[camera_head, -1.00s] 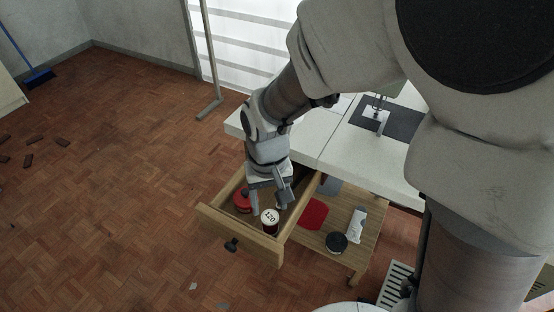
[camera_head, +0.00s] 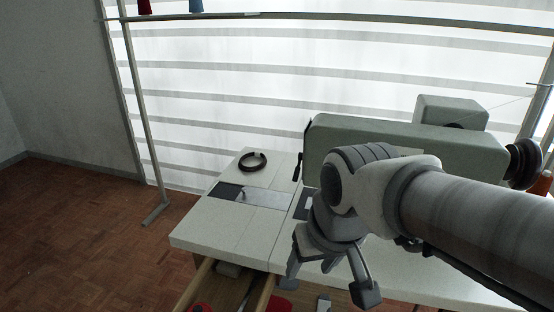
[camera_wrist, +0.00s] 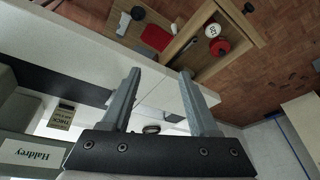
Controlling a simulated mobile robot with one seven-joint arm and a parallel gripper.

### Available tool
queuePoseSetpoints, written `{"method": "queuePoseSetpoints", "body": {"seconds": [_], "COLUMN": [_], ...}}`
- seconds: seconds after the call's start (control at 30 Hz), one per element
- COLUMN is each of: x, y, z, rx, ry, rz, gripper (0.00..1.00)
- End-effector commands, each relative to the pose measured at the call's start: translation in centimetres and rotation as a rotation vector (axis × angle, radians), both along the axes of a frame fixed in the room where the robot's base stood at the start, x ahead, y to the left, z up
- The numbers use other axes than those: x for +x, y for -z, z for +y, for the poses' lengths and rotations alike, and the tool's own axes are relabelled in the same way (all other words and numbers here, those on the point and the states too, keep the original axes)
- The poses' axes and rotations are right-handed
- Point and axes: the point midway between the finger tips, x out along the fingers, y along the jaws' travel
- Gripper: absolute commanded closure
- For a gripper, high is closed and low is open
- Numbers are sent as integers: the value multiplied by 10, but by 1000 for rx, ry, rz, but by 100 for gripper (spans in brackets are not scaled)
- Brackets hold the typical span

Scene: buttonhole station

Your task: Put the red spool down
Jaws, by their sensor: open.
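The red spool (camera_wrist: 220,47) lies in the open wooden drawer (camera_wrist: 240,22), seen at the upper right of the wrist view. A red piece at the bottom edge of the head view (camera_head: 200,308) appears to be the same spool, mostly cut off. A white-topped labelled spool (camera_wrist: 212,30) sits beside it in the drawer. My gripper (camera_head: 328,285) is open and empty, raised above the front of the white table and away from the drawer. Its two spread fingers also show in the wrist view (camera_wrist: 159,75), with nothing between them.
The white table (camera_head: 225,225) carries a grey-green sewing machine (camera_head: 400,140) and a dark ring (camera_head: 253,160). A metal stand (camera_head: 142,120) rises behind, with red (camera_head: 145,6) and blue (camera_head: 196,5) spools on its bar. A red mat (camera_wrist: 157,38) lies on the shelf beside the drawer.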

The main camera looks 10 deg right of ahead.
Motion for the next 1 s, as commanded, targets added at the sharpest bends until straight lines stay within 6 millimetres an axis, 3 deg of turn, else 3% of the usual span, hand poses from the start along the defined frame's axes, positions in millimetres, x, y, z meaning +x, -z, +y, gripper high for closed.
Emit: {"method": "queuePoseSetpoints", "body": {"seconds": [0.1,0.3,0.77,1.0], "x": [-17,-35,-38,-38], "y": [-14,-23,-28,-65], "z": [-26,-45,-48,-48], "rx": [-11,-34,-38,-38], "ry": [62,111,118,118], "rz": [-76,-138,-147,-147], "gripper": [39,39,39,39]}}
